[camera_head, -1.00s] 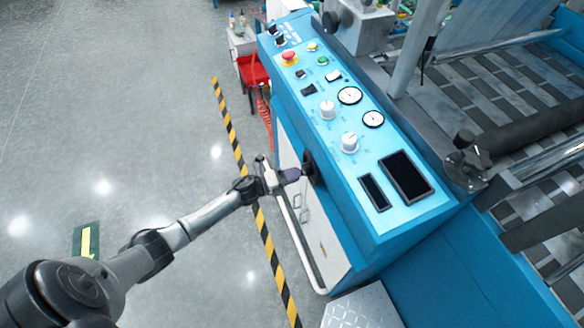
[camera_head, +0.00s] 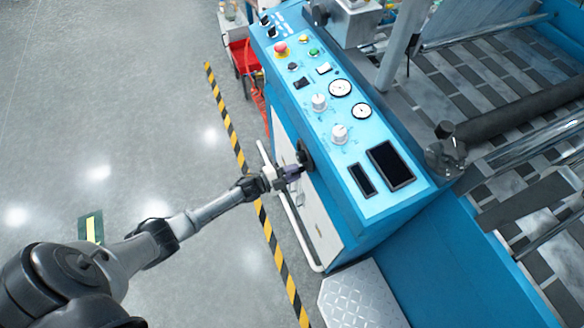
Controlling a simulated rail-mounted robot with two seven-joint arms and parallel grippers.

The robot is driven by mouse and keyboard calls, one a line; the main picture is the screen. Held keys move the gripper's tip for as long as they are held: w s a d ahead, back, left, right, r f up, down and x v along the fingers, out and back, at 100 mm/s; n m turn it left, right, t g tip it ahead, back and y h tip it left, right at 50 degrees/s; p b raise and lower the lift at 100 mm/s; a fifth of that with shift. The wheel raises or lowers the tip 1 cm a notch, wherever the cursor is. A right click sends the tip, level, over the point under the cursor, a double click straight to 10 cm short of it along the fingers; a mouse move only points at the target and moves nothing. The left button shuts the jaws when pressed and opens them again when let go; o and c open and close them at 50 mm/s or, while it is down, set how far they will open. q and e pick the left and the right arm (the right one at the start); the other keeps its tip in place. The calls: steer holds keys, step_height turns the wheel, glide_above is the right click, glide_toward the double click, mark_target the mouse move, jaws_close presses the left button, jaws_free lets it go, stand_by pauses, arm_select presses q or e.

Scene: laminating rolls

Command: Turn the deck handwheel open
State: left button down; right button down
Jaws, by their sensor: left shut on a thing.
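A dark handwheel (camera_head: 304,153) sits on the side face of the blue console, seen nearly edge-on. My left gripper (camera_head: 293,173) comes in from the left and is shut on its near lower part; the fingers hide the exact contact. How far the wheel is turned cannot be told from this angle. My right gripper is not in view.
The blue console (camera_head: 322,75) carries buttons, dials, gauges and dark screens on top. A white rail (camera_head: 291,222) runs along its side, close below my gripper. A metal tread plate (camera_head: 362,298) lies at the front. Open floor (camera_head: 120,120) is to the left.

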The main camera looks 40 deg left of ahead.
arm_select(q)
steer(key=shift+d+r+n, duration=0.1)
steer(key=shift+d+n, duration=0.1)
steer(key=shift+n, duration=0.3)
steer(key=c, duration=1.2)
jaws_free()
steer(key=shift+s, duration=0.1)
steer(key=shift+c, duration=0.2)
steer(key=p+v, duration=0.2)
steer(key=v, duration=1.1)
steer(key=shift+s+a+p, duration=0.2)
steer(key=shift+s+p, duration=0.15)
